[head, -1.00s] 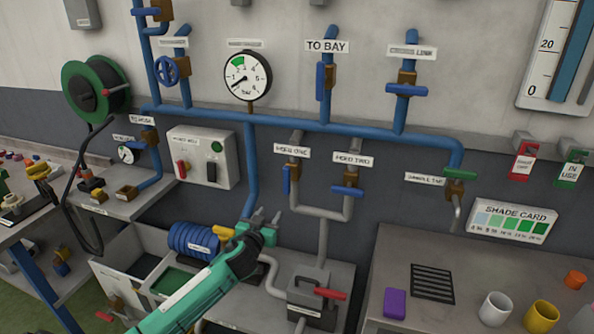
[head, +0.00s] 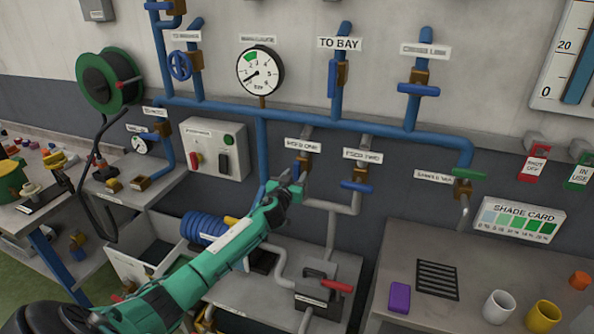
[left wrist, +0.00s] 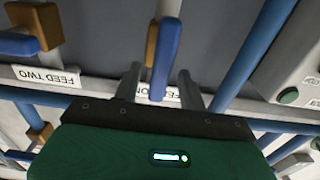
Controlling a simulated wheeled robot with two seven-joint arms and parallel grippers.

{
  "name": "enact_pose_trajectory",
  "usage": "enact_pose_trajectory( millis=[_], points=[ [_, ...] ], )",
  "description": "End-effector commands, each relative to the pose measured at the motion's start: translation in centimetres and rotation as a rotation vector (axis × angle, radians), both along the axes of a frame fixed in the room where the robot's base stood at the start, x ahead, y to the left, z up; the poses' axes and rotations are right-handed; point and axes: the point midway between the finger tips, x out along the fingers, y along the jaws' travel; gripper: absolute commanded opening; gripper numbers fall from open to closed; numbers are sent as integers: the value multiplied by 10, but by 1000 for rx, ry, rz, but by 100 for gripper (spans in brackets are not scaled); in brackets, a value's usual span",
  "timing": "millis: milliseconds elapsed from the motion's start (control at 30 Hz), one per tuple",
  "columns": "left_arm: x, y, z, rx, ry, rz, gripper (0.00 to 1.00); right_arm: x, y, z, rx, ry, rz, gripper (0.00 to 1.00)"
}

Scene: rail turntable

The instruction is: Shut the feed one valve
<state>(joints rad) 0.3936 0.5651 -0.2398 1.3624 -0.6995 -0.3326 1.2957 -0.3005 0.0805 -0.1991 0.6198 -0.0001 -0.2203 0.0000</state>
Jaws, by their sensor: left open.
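The feed one valve (head: 304,160) is on the grey branch pipe below the blue main, under its label (head: 302,146). In the left wrist view its blue lever (left wrist: 166,50) lies lengthwise beside the brass body (left wrist: 151,42), in line with the pipe. My left gripper (head: 290,180) is at the valve, open and empty. In the left wrist view its two fingertips (left wrist: 160,82) stand on either side of the lever's end; I cannot tell whether they touch it. In the head view the gripper hides most of the lever. My right gripper is not in view.
The feed two valve (head: 357,173) is close on the right, its blue lever (head: 357,187) across the pipe. Below are a grey box with a red lever (head: 338,286) and a blue coil (head: 204,228). A switch box (head: 215,148) hangs to the left.

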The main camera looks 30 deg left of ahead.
Motion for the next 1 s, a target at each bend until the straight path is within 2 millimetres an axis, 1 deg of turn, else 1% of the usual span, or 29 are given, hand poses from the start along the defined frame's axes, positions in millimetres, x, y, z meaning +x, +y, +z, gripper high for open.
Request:
enact_pose_trajectory(
  millis=[100, 233, 600, 667, 800, 833, 1000],
  points=[
    [12, 3, 1, -1, 0, 2, 42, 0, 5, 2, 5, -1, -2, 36],
    [19, 5, 0, -1, -1, 1, 42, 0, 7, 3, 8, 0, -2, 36],
    [22, 5, -1, 0, 1, 0, 42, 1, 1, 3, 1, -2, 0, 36],
    [22, 5, -1, 0, 1, 0, 30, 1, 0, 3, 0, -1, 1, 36],
    [22, 5, -1, 0, 1, 0, 3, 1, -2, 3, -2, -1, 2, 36],
    [22, 5, -1, 0, 1, 0, 0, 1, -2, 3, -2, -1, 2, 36],
    [22, 5, -1, 4, 2, 0, 0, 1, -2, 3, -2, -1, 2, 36]
  ],
)
